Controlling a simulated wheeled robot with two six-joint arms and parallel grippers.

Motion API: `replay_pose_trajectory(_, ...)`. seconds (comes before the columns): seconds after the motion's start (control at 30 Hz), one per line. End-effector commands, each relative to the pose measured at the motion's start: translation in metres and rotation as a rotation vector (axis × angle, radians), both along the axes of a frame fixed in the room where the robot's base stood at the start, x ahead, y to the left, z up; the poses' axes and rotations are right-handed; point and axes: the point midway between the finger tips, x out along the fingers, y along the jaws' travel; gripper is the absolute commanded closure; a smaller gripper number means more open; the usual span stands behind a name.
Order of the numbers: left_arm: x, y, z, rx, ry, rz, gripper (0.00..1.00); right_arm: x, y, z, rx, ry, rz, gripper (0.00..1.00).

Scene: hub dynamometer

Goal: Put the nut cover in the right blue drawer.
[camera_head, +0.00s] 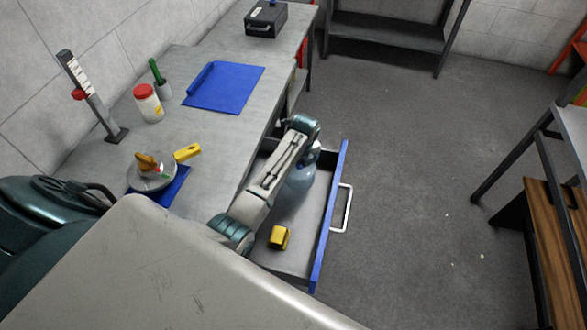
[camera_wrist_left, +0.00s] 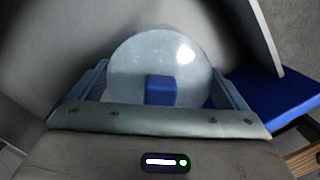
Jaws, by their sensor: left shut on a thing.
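The right blue drawer (camera_head: 330,215) stands open, with a blue front and a grey inside. My left gripper (camera_head: 300,182) hangs over the drawer's far half and points down. It is shut on a pale, translucent round thing (camera_wrist_left: 152,55), which may be the nut cover. In the left wrist view, the two blue-grey fingers of my left gripper (camera_wrist_left: 165,90) sit on either side of it, and a blue patch shows at its middle. I cannot tell whether it touches the drawer floor. My right gripper is not in view.
A yellow block (camera_head: 279,237) lies in the drawer's near part. The workbench (camera_head: 215,135) holds a blue mat (camera_head: 225,88), a red-lidded jar (camera_head: 149,103), a height gauge (camera_head: 90,95), a round metal part (camera_head: 150,178) and a black box (camera_head: 266,19). Floor right of the drawer is clear.

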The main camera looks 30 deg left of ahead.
Motion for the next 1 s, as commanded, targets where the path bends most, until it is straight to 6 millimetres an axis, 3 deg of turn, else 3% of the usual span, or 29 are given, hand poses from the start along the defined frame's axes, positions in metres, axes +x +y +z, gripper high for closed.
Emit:
replay_pose_trajectory(0.43, -0.001, 0.0, -0.052, -0.001, 0.002, 0.001, 0.28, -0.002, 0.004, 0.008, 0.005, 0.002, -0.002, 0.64)
replay_pose_trajectory(0.83, 0.0, 0.0, -0.058, -0.001, -0.001, 0.001, 0.28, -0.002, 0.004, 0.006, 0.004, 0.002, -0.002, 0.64)
replay_pose_trajectory(0.87, 0.0, 0.0, -0.058, -0.001, -0.001, 0.001, 0.02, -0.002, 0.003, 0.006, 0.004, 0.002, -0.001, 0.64)
replay_pose_trajectory(1.0, 0.0, 0.0, -0.057, -0.001, -0.001, 0.001, 0.0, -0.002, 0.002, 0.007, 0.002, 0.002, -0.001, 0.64)
